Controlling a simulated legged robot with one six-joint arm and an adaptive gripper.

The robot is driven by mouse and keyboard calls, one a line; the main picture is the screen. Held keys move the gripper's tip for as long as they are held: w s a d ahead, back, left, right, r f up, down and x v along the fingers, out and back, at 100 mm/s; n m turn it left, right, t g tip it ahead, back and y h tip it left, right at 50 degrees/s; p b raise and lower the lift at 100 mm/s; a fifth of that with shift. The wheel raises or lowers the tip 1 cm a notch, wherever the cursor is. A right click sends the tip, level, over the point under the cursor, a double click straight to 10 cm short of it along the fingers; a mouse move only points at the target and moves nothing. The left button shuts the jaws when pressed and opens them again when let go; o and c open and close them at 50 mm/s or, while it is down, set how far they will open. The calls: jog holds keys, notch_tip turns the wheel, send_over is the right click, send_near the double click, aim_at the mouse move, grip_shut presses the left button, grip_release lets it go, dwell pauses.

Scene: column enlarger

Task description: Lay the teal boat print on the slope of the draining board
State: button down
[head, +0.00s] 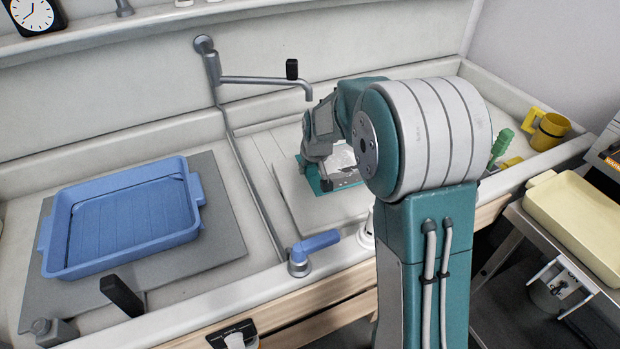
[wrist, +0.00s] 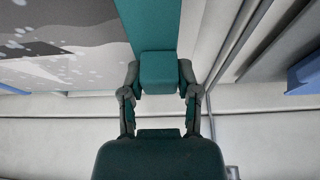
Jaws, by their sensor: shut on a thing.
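The teal boat print (head: 326,187) shows in the head view as a teal-edged sheet with a pale picture, over a pale flat board (head: 325,208) in the right part of the sink. In the wrist view its teal border (wrist: 150,25) and grey-and-white picture (wrist: 60,45) fill the upper left. My gripper (wrist: 160,75) is shut on the print, with a teal block between its fingers at the border. In the head view my arm hides part of the print and board. I cannot tell whether the print touches the board.
A blue tray (head: 70,262) lies on a grey mat (head: 222,240) at left. A tap (head: 265,81) reaches over the sink behind the print. A blue lever (head: 315,243) stands on the front rim. A yellow mug (head: 550,131) and green-handled tool (head: 502,144) are at right, near a cream tray (head: 585,215).

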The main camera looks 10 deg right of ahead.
send_over(309, 197)
jog(key=s, duration=0.1)
notch_tip(309, 197, down, 4)
jog(key=shift+d+f, duration=0.1)
jog(key=shift+f, duration=0.05)
jog(key=shift+f, duration=2.3)
jog(key=shift+s+f, duration=0.15)
jog(key=shift+f, duration=0.6)
jog(key=shift+c, duration=1.2)
grip_release()
jog(key=shift+r, duration=0.2)
